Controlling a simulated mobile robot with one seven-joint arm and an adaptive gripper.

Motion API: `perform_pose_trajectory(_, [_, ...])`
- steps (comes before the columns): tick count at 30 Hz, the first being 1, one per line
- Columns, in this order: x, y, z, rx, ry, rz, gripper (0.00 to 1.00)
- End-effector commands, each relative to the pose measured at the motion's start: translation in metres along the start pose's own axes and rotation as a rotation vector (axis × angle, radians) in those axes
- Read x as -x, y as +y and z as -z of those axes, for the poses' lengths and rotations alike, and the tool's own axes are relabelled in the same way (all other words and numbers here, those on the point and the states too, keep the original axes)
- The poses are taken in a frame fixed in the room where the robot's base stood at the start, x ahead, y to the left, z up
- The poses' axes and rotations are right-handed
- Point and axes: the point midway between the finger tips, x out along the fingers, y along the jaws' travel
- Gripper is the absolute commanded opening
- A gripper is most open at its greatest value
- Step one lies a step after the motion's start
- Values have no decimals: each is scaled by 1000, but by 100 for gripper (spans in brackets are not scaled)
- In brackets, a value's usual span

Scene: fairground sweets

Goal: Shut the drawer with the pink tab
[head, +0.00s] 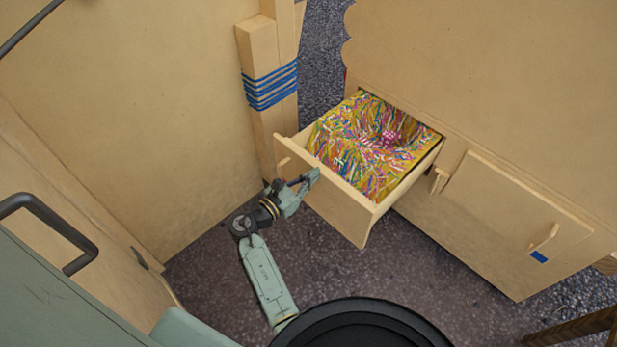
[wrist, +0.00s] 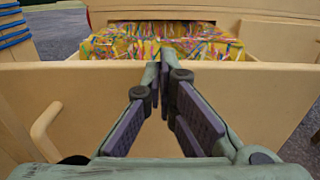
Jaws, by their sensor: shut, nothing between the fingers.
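An open wooden drawer (head: 340,200) juts out of the cabinet, and its front board also fills much of the wrist view (wrist: 235,95). It holds a heap of many-coloured paper strips (head: 340,150) with pink checked pieces (head: 389,138) among them. A wooden handle (wrist: 45,127) is on the left of its front. I see no pink tab on it in either view. My gripper (head: 313,177) is shut and empty, at the drawer's front near its top edge. In the wrist view the fingertips (wrist: 166,62) overlap that edge; I cannot tell whether they touch.
A closed drawer with a blue tab (head: 539,257) is to the right in the same cabinet. A wooden post with blue bands (head: 270,85) stands left of the open drawer. A round black rim (head: 365,310) is at the bottom. Dark floor (head: 430,270) is clear before the cabinet.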

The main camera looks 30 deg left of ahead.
Motion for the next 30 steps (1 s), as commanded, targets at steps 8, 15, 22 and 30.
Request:
perform_pose_trajectory(8, [-57,-2,-1,-1,0,9,0])
perform_pose_trajectory(15, [-124,-3,1,-2,-1,8,0])
perform_pose_trajectory(22, [-188,-3,2,-2,-2,7,0])
perform_pose_trajectory(30, [-264,-2,4,-2,-2,5,0])
